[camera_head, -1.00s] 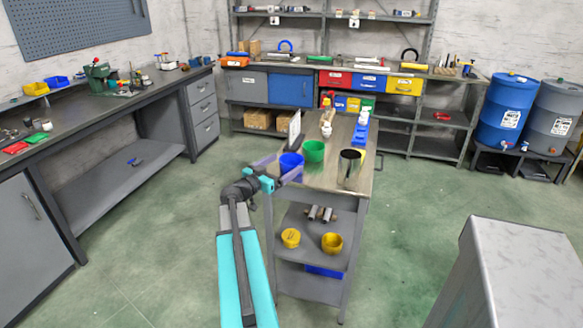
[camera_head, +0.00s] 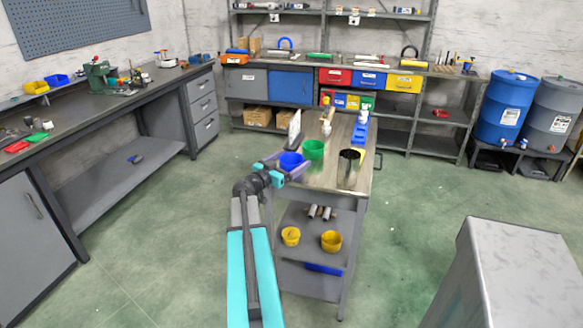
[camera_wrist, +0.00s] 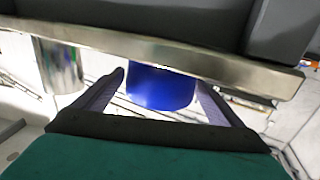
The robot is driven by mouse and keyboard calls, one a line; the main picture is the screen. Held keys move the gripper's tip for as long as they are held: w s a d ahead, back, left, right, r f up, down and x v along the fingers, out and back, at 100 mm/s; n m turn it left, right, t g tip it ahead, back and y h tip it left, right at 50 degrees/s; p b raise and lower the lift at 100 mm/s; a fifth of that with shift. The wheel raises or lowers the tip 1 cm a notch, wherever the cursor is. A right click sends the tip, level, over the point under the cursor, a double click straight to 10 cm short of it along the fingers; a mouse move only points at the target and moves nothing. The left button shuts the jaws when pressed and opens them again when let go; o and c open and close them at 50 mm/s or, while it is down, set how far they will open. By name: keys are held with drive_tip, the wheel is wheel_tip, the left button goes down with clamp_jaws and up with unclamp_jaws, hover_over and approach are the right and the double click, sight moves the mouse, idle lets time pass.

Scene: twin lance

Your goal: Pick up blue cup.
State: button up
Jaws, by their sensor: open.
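The blue cup (camera_head: 291,161) stands at the near left corner of the cart's top (camera_head: 325,178). My gripper (camera_head: 287,165) is open at that corner, with its fingers on either side of the cup in the head view. In the wrist view, which looks upside down, the blue cup (camera_wrist: 160,88) shows between the two spread finger tips (camera_wrist: 161,80). I cannot tell whether either finger touches it. The cart's edge band (camera_wrist: 200,66) crosses the wrist view and hides part of the cup.
A green cup (camera_head: 313,151) stands close behind the blue cup. A dark metallic cup (camera_head: 349,168) stands to the right, also in the wrist view (camera_wrist: 60,68). A white upright panel (camera_head: 294,128) and a blue holder (camera_head: 360,133) stand farther back. Yellow cups (camera_head: 331,241) sit on the lower shelf.

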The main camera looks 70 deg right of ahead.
drive_tip(key=c, duration=1.1)
drive_tip(key=shift+r, duration=0.25)
drive_tip(key=shift+r+b, duration=0.7)
drive_tip(key=shift+r, duration=0.9)
drive_tip(key=s+a, duration=0.3)
drive_tip(key=s+a+r, duration=0.1)
drive_tip(key=s+a, duration=0.2)
drive_tip(key=s+a+b, duration=0.1)
drive_tip(key=s+a, duration=0.2)
drive_tip(key=shift+s+a+r, duration=0.2)
drive_tip(key=p, duration=0.3)
drive_tip(key=shift+s+a+r, duration=0.1)
drive_tip(key=shift+s, duration=0.1)
drive_tip(key=s+a+p, duration=0.1)
drive_tip(key=p, duration=0.6)
drive_tip(key=shift+p, duration=0.4)
drive_tip(key=shift+s+a+p, duration=0.15)
drive_tip(key=shift+a+p, duration=0.2)
drive_tip(key=shift+p, duration=1.05)
